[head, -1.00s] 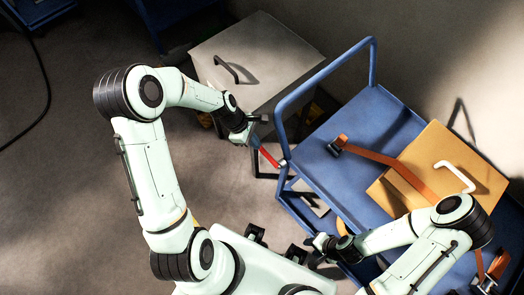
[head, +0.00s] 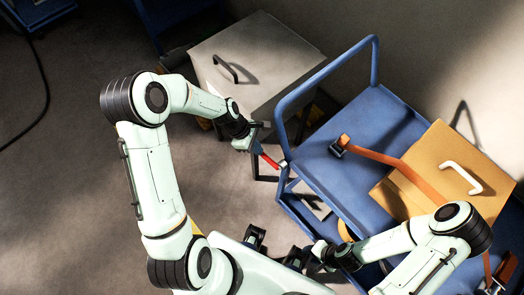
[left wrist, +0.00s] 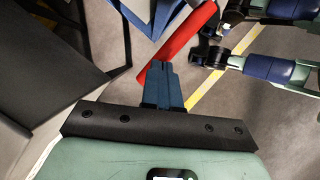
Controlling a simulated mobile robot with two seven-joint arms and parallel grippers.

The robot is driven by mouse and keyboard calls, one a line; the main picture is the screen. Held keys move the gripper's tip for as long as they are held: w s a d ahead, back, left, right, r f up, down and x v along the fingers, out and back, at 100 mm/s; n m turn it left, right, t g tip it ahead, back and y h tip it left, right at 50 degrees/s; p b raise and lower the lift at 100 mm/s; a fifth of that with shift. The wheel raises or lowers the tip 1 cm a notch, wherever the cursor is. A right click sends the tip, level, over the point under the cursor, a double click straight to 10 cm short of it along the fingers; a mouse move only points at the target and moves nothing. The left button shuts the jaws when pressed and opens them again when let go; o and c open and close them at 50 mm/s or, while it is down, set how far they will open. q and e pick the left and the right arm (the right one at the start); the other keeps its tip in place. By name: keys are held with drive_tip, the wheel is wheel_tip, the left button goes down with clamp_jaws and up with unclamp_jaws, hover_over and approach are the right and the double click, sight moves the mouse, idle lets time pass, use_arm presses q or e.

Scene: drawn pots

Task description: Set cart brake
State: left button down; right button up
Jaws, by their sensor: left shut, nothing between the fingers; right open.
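The blue cart (head: 335,180) stands right of centre, with a tall push handle at its far left end. A red brake lever (head: 270,161) sticks out from that end towards the left, and it crosses the top of the left wrist view (left wrist: 182,40). My left gripper (head: 256,143) is shut and empty at the lever's outer end. In the left wrist view its closed blue fingertips (left wrist: 160,68) are right against the lever or just over it; contact is not certain. My right gripper (head: 318,250) is open beside the cart's near side.
A tan box (head: 425,165) with a white handle lies on the cart, with an orange strap (head: 390,160) across it. A grey cabinet (head: 255,65) with a dark handle stands behind my left gripper. A wall rises behind the cart.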

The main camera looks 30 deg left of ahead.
use_arm(q)
drive_tip(key=a, duration=0.1)
drive_tip(key=a+r, duration=0.1)
drive_tip(key=a, duration=0.1)
drive_tip(key=shift+s+p, duration=0.15)
drive_tip(key=shift+p, duration=0.2)
use_arm(e)
drive_tip(key=shift+w+r, duration=0.3)
drive_tip(key=shift+r, duration=0.2)
use_arm(q)
drive_tip(key=shift+r, duration=0.1)
drive_tip(key=w+p+v, duration=0.1)
drive_tip(key=v, duration=1.2)
drive_tip(key=shift+s+r, duration=0.2)
drive_tip(key=shift+s, duration=0.3)
use_arm(e)
drive_tip(key=shift+w+r, duration=0.4)
drive_tip(key=shift+r, duration=0.3)
use_arm(q)
drive_tip(key=shift+f, duration=0.1)
